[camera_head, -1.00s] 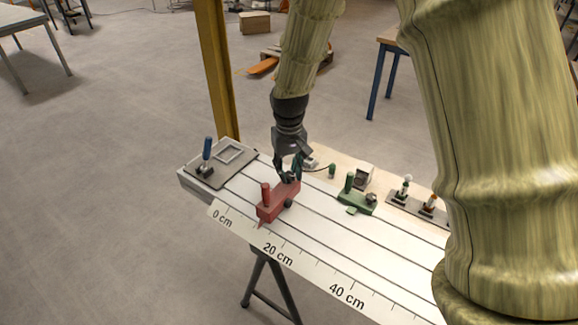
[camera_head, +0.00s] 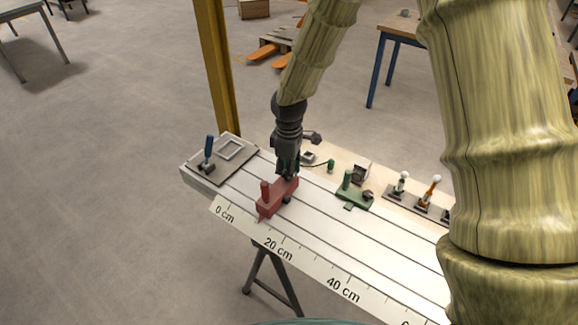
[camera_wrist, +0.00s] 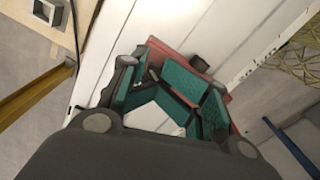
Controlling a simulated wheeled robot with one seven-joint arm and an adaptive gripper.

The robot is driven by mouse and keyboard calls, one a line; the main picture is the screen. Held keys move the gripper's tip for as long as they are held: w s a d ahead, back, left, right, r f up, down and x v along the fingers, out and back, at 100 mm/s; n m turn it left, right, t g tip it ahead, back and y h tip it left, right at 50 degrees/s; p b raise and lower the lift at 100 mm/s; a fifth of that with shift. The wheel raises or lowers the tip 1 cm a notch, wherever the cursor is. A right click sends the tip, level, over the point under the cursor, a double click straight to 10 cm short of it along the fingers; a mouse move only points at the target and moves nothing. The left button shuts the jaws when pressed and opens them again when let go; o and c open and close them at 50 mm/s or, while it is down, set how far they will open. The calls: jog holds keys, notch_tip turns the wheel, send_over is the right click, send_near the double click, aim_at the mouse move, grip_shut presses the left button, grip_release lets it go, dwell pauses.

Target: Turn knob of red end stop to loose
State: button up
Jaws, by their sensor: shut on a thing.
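The red end stop (camera_head: 272,203) sits on the white slotted bed near the 20 cm mark, with an upright red post at its front end. A small dark round part (camera_head: 287,200) shows on its right side. My gripper (camera_head: 287,174) points down over the rear end of the red end stop, closed there on its knob. The knob itself is hidden between the fingers. In the wrist view the teal finger pads (camera_wrist: 178,85) are close above the red body (camera_wrist: 232,118), and the dark round part (camera_wrist: 200,63) shows beyond them.
A green end stop (camera_head: 353,193) with a post and dark knob stands to the right. Beyond it are levers with white (camera_head: 404,175) and orange (camera_head: 434,186) parts. A blue-handled clamp (camera_head: 208,152) is at the left end. A yellow post (camera_head: 217,70) rises behind the bed.

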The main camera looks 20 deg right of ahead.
jog(key=n+p, duration=0.1)
jog(key=n, duration=0.2)
jog(key=shift+s, duration=0.1)
jog(key=shift+f+n+p, duration=0.1)
jog(key=shift+n+p, duration=0.45)
jog(key=shift+n, duration=0.55)
jog(key=shift+s+f+n, duration=0.1)
jog(key=shift+n, duration=0.2)
jog(key=o, duration=1.1)
jog(key=shift+a, duration=0.2)
jog(key=shift+d+r, duration=0.1)
jog(key=shift+r, duration=0.1)
jog(key=shift+w+r, duration=0.2)
jog(key=shift+r, duration=0.25)
notch_tip(320, 180, up, 11)
